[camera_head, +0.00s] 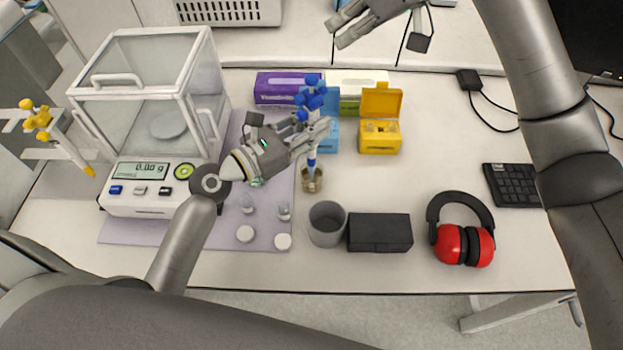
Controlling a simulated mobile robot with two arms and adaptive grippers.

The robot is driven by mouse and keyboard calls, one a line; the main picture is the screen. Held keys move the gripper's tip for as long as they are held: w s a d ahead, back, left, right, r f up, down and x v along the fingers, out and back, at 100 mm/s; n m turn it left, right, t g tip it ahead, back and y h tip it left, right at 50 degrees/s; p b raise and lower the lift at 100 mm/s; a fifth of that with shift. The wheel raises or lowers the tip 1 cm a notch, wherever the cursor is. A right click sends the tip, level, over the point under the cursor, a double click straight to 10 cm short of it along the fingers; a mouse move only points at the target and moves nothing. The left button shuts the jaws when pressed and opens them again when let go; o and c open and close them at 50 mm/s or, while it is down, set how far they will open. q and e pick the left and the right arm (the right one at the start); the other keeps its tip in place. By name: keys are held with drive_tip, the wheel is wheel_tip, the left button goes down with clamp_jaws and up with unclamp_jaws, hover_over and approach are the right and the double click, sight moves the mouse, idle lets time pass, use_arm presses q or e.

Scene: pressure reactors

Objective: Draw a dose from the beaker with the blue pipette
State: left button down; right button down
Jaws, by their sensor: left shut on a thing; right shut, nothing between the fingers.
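The blue pipette (312,101) stands upright in the middle of the table area. My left gripper (322,134) is shut on it, with the arm coming in from the left. A small beaker with brownish contents (312,184) is directly below the pipette. The pipette's narrow lower end reaches the beaker's mouth. I cannot tell how deep the tip sits inside. My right gripper (338,32) is shut and empty at the top, beyond the back edge of the table, well away from the pipette.
A balance (140,201) with a glass enclosure stands left. Small vials and white caps lie on the purple mat (150,232). A grey cup (327,224), black box (380,232) and red earmuffs (464,244) stand in front. Blue and yellow tip boxes (380,136) are behind.

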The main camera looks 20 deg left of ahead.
drive_tip(key=r+n+h, duration=0.1)
drive_tip(key=n+h, duration=0.1)
hover_over(309, 75)
drive_tip(key=d, duration=0.1)
drive_tip(key=shift+d+r, duration=0.1)
drive_tip(key=shift+r, duration=0.1)
drive_tip(key=shift+s+f, duration=0.15)
drive_tip(key=shift+s, duration=0.1)
drive_tip(key=shift+f, duration=2)
drive_tip(key=shift+f, duration=0.15)
use_arm(q)
drive_tip(key=shift+r, duration=0.1)
use_arm(e)
drive_tip(key=shift+f, duration=0.8)
drive_tip(key=shift+r, duration=1.25)
